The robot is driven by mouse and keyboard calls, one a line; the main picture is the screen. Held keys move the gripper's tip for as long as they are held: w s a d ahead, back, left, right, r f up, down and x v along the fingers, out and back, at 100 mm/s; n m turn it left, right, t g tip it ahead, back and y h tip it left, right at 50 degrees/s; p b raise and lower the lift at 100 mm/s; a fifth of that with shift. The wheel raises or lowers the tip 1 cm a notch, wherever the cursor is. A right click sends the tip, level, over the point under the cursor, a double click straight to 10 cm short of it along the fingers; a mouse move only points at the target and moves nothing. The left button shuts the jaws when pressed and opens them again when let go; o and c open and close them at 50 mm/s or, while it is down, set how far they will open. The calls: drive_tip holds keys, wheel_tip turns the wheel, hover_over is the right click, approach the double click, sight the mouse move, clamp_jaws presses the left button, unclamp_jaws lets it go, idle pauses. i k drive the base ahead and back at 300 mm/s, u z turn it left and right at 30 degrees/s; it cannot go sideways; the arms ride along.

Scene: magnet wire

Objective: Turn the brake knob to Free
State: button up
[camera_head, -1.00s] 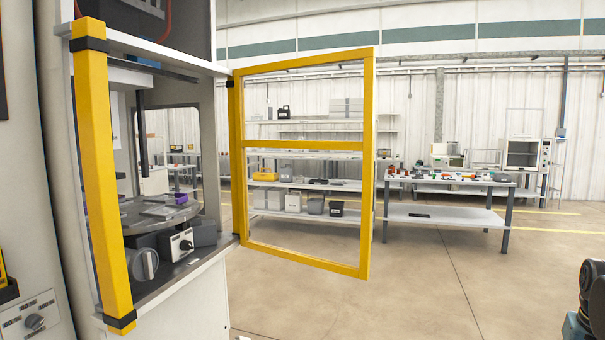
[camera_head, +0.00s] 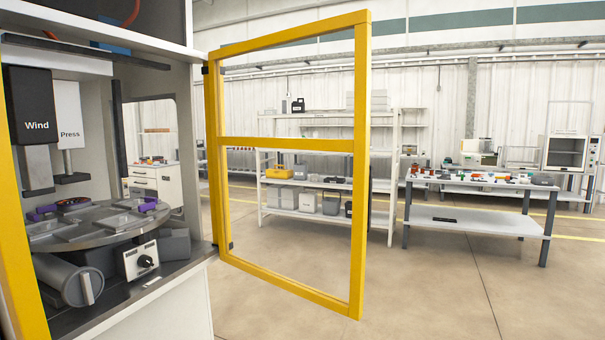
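A small white control box (camera_head: 139,262) with a black knob (camera_head: 145,261) stands inside the machine at the left, below the round turntable (camera_head: 85,228). Beside it to the left lies a large grey cylinder (camera_head: 65,278) with a lighter bar across its round end. The lettering is too small to read, so I cannot tell which of these is the brake knob or where it points. My gripper is not in view.
The yellow-framed machine door (camera_head: 360,180) stands open to the right of the opening. A yellow post (camera_head: 22,240) borders the opening at the left. "Wind" (camera_head: 36,125) and "Press" (camera_head: 70,134) units hang above the turntable. The floor (camera_head: 420,290) at the right is clear.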

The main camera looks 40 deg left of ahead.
sight(146, 262)
drive_tip(key=i, duration=2.75)
drive_tip(key=u, duration=4.05)
drive_tip(key=i, duration=0.6)
